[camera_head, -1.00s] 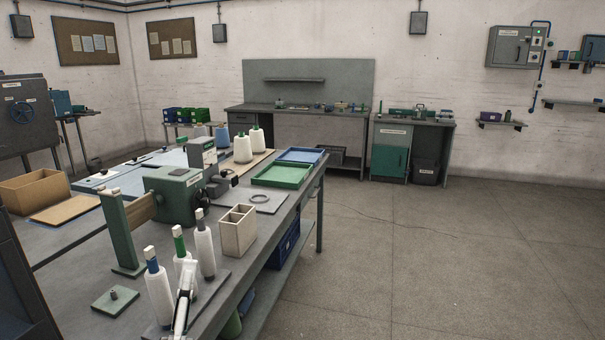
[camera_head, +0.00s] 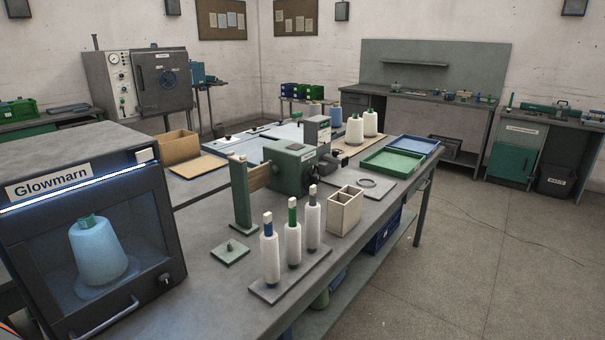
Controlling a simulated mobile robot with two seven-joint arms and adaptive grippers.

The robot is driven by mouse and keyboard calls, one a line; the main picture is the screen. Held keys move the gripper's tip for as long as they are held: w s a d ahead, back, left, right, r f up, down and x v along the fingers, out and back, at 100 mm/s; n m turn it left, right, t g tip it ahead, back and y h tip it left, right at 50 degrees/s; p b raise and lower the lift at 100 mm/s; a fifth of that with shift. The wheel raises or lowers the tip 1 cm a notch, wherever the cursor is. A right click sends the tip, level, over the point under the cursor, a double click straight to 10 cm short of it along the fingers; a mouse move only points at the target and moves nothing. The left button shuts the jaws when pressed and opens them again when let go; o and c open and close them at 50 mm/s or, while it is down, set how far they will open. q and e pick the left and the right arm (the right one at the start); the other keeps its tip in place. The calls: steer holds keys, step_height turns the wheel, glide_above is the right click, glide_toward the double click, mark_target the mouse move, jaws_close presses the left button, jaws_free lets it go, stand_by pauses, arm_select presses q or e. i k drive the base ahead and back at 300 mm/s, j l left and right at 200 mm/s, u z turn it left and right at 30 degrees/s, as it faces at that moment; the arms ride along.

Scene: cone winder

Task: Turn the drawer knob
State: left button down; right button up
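No knob is plainly marked as a drawer knob. A small dark knob (camera_head: 165,281) sits at the lower right of the front of the dark Glowmarn box (camera_head: 150,225), beside a curved metal handle (camera_head: 105,318). A blue cone of yarn (camera_head: 97,250) with a green top stands behind the box's window. At the back left, a grey cabinet (camera_head: 140,85) has a blue handwheel (camera_head: 169,79) on its door. Neither of my grippers is in view.
The near table (camera_head: 215,290) carries a green winder (camera_head: 290,170), several bobbins on a plate (camera_head: 290,270), a divided box (camera_head: 345,211) and a green tray (camera_head: 392,161). Open floor (camera_head: 470,260) lies on the right. A workbench (camera_head: 430,98) stands along the back wall.

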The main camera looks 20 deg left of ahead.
mark_target(165, 282)
steer(key=u, duration=1.9)
steer(key=k+l+z, duration=0.25)
steer(key=k, duration=0.15)
steer(key=k+l+z, duration=0.1)
steer(key=k+z, duration=0.15)
steer(key=i+l, duration=0.15)
steer(key=i, duration=0.25)
